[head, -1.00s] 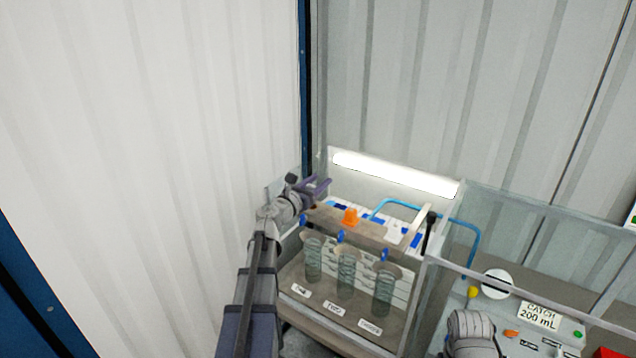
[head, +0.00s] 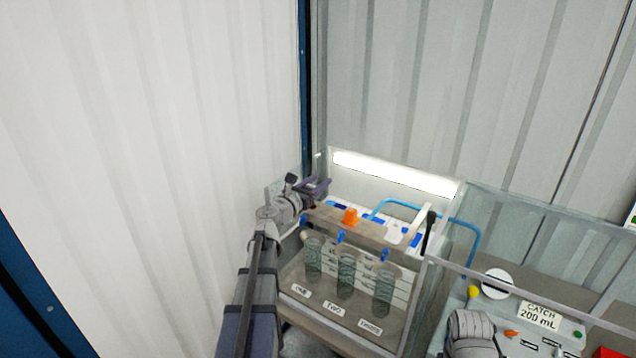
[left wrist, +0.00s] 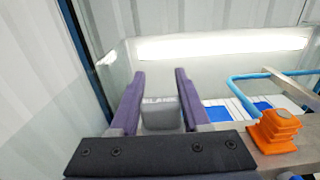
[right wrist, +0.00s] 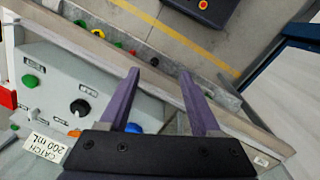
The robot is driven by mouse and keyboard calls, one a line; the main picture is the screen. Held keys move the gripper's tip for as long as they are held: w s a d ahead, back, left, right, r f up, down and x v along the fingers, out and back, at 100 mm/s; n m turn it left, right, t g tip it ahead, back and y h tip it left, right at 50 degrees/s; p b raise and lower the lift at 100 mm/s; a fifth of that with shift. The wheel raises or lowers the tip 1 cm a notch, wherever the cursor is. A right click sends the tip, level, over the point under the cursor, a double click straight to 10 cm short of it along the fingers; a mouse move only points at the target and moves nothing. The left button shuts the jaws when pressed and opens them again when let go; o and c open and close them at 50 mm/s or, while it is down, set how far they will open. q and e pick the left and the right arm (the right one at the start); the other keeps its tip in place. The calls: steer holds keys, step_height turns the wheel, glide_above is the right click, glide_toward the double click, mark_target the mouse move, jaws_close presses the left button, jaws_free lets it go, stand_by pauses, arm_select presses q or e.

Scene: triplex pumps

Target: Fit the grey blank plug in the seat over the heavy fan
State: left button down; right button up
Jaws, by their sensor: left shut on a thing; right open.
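My left gripper (head: 316,186) is at the left end of the brown beam (head: 372,232) over the tubes, high in the clear-walled cabinet. In the left wrist view its purple fingers (left wrist: 158,95) are shut on the grey blank plug (left wrist: 161,112), which has raised lettering on its upper part. The plug's lower end and any seat under it are hidden by the gripper. An orange plug (head: 350,217) stands on the beam to the right of my left gripper; it also shows in the left wrist view (left wrist: 275,130). My right gripper (right wrist: 160,75) is open and empty above the control panel.
Several ribbed clear tubes (head: 346,275) hang below the beam behind labels reading One, Two and Three. A blue hose (head: 405,206) and a white piece (head: 397,233) lie right of the orange plug. A grey control panel (right wrist: 60,85) with knobs is at the right.

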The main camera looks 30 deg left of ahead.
arm_select(q)
steer(key=shift+f+b, duration=1.2)
steer(key=shift+f, duration=0.1)
steer(key=shift+r+p, duration=1.05)
steer(key=shift+f+b, duration=1.3)
stand_by(1.0)
steer(key=shift+c, duration=1.4)
jaws_free()
steer(key=s, duration=0.8)
steer(key=shift+a, duration=0.3)
steer(key=shift+w, duration=0.1)
